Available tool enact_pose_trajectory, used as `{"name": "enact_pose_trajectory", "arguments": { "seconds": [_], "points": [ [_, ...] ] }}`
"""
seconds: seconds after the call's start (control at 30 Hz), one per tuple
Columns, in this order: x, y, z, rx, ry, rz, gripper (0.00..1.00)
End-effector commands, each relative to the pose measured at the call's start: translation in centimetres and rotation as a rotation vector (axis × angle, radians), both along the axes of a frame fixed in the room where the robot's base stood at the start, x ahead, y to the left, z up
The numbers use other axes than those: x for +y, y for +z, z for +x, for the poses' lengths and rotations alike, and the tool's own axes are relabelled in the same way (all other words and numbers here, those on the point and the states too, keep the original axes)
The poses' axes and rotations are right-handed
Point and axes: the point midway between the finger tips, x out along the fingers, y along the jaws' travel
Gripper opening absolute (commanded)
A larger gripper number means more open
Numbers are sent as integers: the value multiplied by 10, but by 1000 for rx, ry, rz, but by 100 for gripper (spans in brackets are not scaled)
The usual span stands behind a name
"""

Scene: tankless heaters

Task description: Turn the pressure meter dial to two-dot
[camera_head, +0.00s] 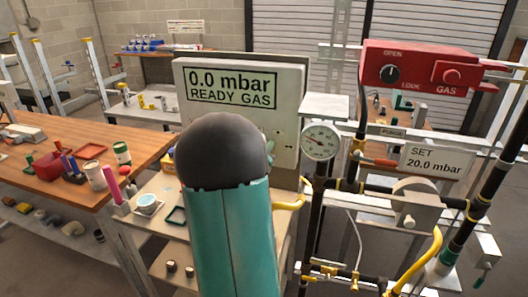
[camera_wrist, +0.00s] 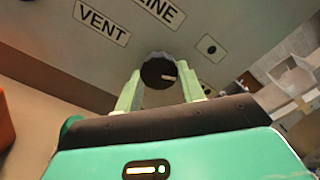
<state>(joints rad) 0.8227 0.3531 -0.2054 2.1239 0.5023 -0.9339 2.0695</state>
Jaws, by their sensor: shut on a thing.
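In the wrist view, the dark round dial (camera_wrist: 157,73) sits on the grey panel (camera_wrist: 60,45). A plate with a single dot (camera_wrist: 210,47) lies up and right of the dial. Another small plate (camera_wrist: 208,90) lies to its right, partly behind a finger; I cannot read its dots. In the head view, my arm covers the dial and gripper.
The head view shows a display (camera_head: 232,88) reading "0.0 mbar READY GAS". A round gauge (camera_head: 320,141), dark pipes and a red gas box (camera_head: 420,68) stand at right. A wooden bench (camera_head: 50,165) with cans and tools is at left. VENT and LINE labels (camera_wrist: 101,22) are above the dial.

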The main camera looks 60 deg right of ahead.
Motion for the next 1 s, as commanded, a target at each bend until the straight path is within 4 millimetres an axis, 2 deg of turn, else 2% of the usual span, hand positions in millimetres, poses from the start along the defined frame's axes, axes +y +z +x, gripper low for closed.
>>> {"name": "enact_pose_trajectory", "arguments": {
  "seconds": [0.37, 0.4, 0.5, 0.83, 1.0],
  "points": [
    [1, -1, 0, -8, 1, 3, 16],
    [1, -1, 0, -8, 1, 3, 41],
    [1, -1, 0, -7, 1, 3, 61],
    [2, 0, 0, -7, 1, 2, 61],
    [20, 1, -2, -8, 1, 1, 61]
  ]
}}
